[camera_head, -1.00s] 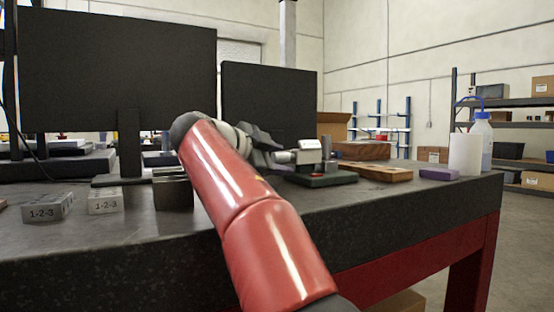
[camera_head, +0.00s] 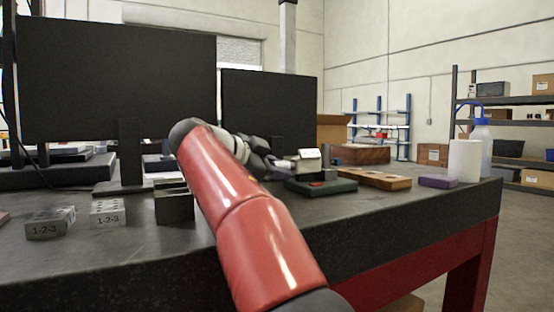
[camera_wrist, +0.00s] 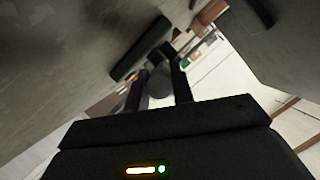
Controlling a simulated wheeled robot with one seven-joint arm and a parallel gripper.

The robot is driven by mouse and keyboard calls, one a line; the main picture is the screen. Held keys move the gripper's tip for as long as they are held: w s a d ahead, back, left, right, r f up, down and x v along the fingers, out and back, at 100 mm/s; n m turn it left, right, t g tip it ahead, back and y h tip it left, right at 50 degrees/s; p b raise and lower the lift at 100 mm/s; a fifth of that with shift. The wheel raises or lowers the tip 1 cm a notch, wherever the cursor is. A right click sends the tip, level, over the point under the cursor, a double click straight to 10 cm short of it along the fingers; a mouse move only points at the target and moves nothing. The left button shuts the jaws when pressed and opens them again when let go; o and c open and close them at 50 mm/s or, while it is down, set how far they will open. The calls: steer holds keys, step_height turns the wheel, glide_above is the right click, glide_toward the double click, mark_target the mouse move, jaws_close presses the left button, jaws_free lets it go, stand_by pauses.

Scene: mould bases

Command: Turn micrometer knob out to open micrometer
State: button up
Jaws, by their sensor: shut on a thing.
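The micrometer (camera_head: 309,160) shows in the head view as a pale metal body above a dark green base (camera_head: 321,186) on the bench. My gripper (camera_head: 281,164) is at the left end of the micrometer, partly hidden behind my red arm. In the wrist view, the two dark fingers of my gripper (camera_wrist: 158,88) stand on either side of a dim grey rounded knob (camera_wrist: 159,86) and are shut on it. The measuring gap of the micrometer is too small to make out.
Wooden block (camera_head: 375,179), purple block (camera_head: 438,181) and white cylinder (camera_head: 465,160) stand to the right on the bench. Two 1-2-3 blocks (camera_head: 107,213) and a dark metal block (camera_head: 174,205) are left of my arm. Two dark panels (camera_head: 118,80) rise behind.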

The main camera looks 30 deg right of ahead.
steer(key=n+g+p, duration=0.1)
steer(key=n+p, duration=0.1)
steer(key=p, duration=0.1)
steer(key=shift+r+n+g, duration=0.25)
steer(key=shift+n+g, duration=0.05)
steer(key=shift+g, duration=0.1)
steer(key=shift+f+n+g+p, duration=0.15)
steer(key=shift+n+g+p, duration=0.45)
steer(key=shift+n+p, duration=0.4)
steer(key=shift+f+n+g+p, duration=0.1)
steer(key=shift+n+g+p, duration=0.2)
steer(key=shift+n+g, duration=1.1)
steer(key=shift+n, duration=0.6)
steer(key=o, duration=1)
